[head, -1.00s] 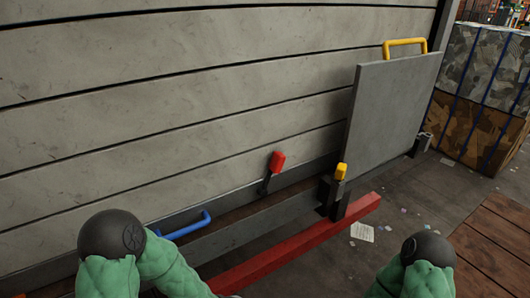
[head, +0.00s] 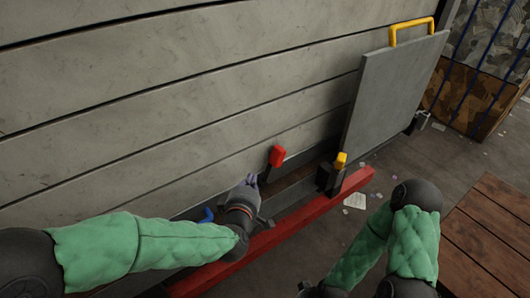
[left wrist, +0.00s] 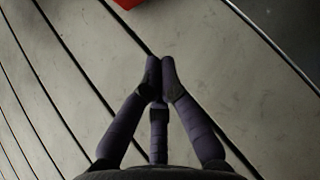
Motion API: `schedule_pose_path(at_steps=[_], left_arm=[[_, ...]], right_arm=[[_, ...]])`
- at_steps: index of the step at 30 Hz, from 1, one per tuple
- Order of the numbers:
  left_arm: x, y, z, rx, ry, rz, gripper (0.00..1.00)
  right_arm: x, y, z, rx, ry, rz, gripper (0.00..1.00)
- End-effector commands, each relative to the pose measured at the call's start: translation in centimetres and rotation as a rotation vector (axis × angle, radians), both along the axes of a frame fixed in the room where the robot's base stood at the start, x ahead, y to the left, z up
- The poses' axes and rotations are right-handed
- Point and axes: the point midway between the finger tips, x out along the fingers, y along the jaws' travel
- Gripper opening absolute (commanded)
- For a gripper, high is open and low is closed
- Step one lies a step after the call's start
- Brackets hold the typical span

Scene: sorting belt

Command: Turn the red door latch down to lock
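The red door latch (head: 277,155) stands up from a dark pivot on the lower edge of the grey panelled door, its red grip at the top. Its red end also shows at the top edge of the left wrist view (left wrist: 127,3). My left gripper (head: 251,181) is just left of the latch and a little lower, apart from it. In the left wrist view its dark fingers (left wrist: 161,68) are drawn together at the tips with nothing between them.
A blue handle (head: 207,214) is partly hidden behind my left arm. A yellow-tipped lever (head: 340,160) stands right of the latch, before a grey panel (head: 390,100) with a yellow handle (head: 411,30). A red beam (head: 300,220) runs along the floor. Wooden planks lie at right.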

Motion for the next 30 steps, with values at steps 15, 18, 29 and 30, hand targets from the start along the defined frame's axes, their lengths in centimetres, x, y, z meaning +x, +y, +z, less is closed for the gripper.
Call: schedule_pose_path(at_steps=[15, 18, 29, 30], left_arm=[[0.5, -0.1, 0.3, -0.009, -0.007, 0.004, 0.0], [1.4, -0.2, 0.0, -0.008, -0.007, 0.004, 0.0], [7.1, -0.9, -1.6, -0.009, -0.007, 0.004, 0.0], [7.7, -0.9, -1.9, -0.008, -0.005, 0.005, 0.0]], right_arm=[[0.0, 0.0, 0.0, 0.0, 0.001, 0.0, 0.0], [0.0, 0.0, -0.1, 0.0, 0.001, 0.0, 0.0], [0.0, 0.0, -0.7, 0.0, 0.0, 0.0, 0.0], [0.0, 0.0, -0.7, 0.0, 0.0, 0.0, 0.0]])
